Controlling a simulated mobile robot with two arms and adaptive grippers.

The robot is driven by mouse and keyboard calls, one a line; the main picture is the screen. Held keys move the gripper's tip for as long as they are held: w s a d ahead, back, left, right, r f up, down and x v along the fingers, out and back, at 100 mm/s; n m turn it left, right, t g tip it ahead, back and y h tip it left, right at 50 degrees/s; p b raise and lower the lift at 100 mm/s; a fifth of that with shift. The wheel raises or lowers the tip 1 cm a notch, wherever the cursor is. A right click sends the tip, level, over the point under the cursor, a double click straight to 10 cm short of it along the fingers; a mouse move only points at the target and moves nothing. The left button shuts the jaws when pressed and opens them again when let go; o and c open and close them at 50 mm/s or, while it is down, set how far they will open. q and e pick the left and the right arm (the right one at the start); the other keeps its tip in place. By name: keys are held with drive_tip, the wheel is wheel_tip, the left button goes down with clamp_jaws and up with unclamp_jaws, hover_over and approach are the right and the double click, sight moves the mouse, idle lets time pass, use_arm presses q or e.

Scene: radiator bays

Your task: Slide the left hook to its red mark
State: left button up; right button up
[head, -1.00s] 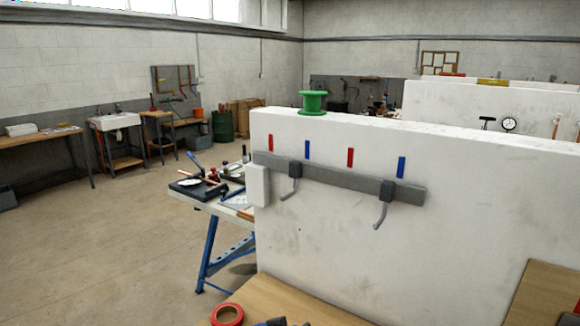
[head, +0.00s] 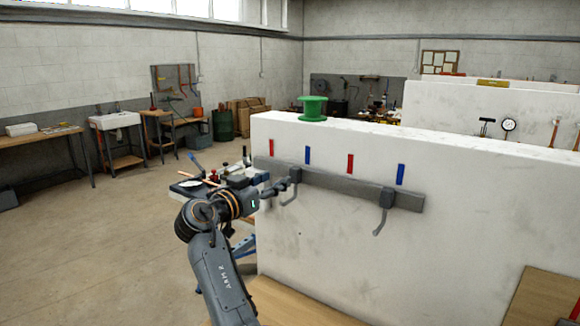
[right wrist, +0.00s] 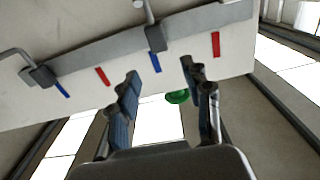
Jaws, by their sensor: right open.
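A grey rail (head: 340,184) runs along the white wall (head: 330,240) and carries two dark hooks. The left hook (head: 295,175) sits just left of and below a blue mark (head: 307,152). Its red mark (head: 271,146) is further left, near the rail's end. My right gripper (head: 278,188) is beside the left hook; touching cannot be told. In the right wrist view the right gripper (right wrist: 160,78) is open and empty, with the left hook (right wrist: 153,38) beyond its fingertips and the red mark (right wrist: 215,44) to the right. My left gripper is not in view.
The right hook (head: 387,198) sits on the same rail, between a red mark (head: 350,163) and a blue mark (head: 400,174). A green spool (head: 313,108) stands on the wall's top. A cluttered bench (head: 195,188) is behind my right arm. The wall below the rail is clear.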

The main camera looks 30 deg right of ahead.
sight(293, 170)
drive_tip(key=p+x, duration=0.2)
drive_tip(key=x, duration=0.4)
drive_tip(key=shift+d+r, duration=0.15)
drive_tip(key=shift+d, duration=0.05)
drive_tip(key=shift+x, duration=0.75)
drive_tip(key=shift+w, duration=0.1)
drive_tip(key=shift+c, duration=0.4)
clamp_jaws()
